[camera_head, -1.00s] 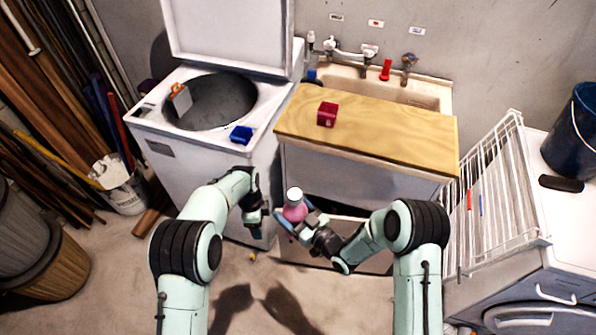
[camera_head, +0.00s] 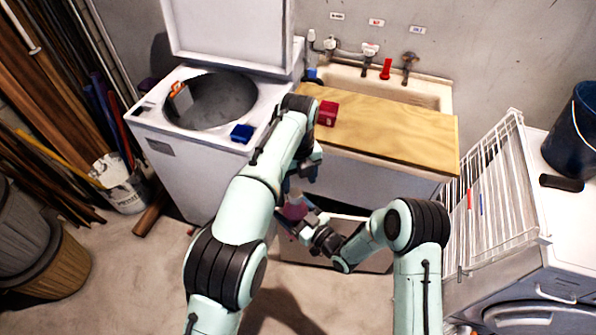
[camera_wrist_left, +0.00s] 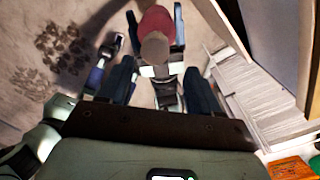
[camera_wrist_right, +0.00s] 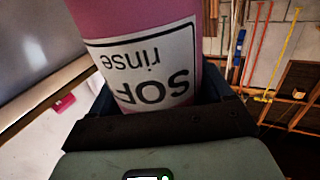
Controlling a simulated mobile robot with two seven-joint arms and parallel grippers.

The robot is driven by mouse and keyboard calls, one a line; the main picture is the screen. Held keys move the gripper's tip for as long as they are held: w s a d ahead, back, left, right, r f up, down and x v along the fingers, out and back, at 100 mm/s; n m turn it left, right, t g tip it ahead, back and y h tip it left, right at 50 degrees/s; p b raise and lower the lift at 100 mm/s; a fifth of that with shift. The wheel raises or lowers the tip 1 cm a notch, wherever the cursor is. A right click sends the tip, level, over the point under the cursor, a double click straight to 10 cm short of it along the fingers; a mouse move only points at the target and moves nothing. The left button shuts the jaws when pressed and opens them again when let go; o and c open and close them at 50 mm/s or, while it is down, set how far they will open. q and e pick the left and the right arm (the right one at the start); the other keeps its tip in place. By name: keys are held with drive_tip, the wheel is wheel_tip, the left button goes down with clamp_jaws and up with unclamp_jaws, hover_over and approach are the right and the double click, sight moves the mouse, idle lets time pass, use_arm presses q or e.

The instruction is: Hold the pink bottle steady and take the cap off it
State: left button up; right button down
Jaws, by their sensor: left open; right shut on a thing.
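The pink bottle (camera_head: 294,210) is upright in front of the sink cabinet. My right gripper (camera_head: 297,218) is shut around its body; the right wrist view shows the pink bottle with its white label (camera_wrist_right: 150,65) close up. My left gripper (camera_head: 298,182) is above the bottle, pointing down, and open. In the left wrist view, its two dark fingers (camera_wrist_left: 159,78) are apart, and the round cap (camera_wrist_left: 155,47) on top of the bottle (camera_wrist_left: 155,20) lies just beyond them. The cap is hidden by my left arm in the head view. I see no contact between left fingers and cap.
A wooden board (camera_head: 400,135) covers part of the sink, with a red box (camera_head: 327,113) on it. An open washing machine (camera_head: 150,115) is at the left, with a blue box (camera_head: 241,132) on its rim. A white wire rack (camera_head: 495,200) stands at the right.

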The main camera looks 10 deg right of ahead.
sight(298, 193)
use_arm(q)
drive_tip(key=shift+f, duration=2.6)
